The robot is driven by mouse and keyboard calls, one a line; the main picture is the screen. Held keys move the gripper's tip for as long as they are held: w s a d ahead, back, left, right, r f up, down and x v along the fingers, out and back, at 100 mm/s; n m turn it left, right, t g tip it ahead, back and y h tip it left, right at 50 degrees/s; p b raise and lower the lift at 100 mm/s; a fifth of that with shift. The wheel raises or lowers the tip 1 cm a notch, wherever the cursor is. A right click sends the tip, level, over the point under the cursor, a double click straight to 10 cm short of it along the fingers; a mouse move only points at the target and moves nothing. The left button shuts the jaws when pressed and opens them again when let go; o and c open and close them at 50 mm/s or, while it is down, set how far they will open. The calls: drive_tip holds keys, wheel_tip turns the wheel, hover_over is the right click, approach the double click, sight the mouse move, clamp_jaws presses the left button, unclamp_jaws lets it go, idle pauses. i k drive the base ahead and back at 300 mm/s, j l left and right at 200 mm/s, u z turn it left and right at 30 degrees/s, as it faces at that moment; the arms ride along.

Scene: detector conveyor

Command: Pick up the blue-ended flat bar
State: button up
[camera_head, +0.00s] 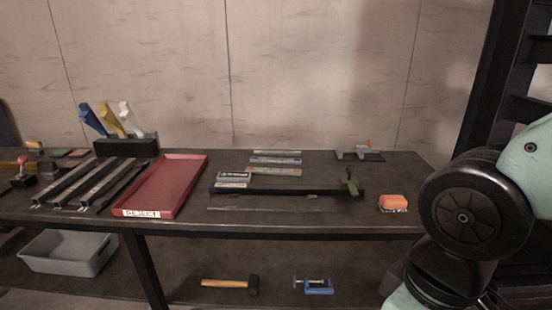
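Several short flat bars lie near the middle of the dark workbench (330,222), towards its back. One of them, a flat bar with a bluish tint (275,160), lies between a grey flat bar (277,152) behind it and a flat bar with reddish marks (274,171) in front. The bars are too small to tell for certain which one has a blue end. My arm stands at the right edge of the picture, right of the bench. My gripper is out of view, so its hold cannot be seen.
A red tray (165,187) and several dark rails stand to the left. An orange block (393,202) sits at right. A grey bin (68,251), mallet (232,285) and blue clamp (315,286) are below.

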sight(253, 160)
drive_tip(key=i+u, duration=0.2)
drive_tip(key=i, duration=0.35)
drive_tip(key=i+u, duration=0.2)
drive_tip(key=i, duration=0.35)
drive_tip(key=i+u, duration=0.15)
drive_tip(key=i, duration=0.45)
drive_tip(key=i+l+u, duration=0.2)
drive_tip(key=i, duration=0.3)
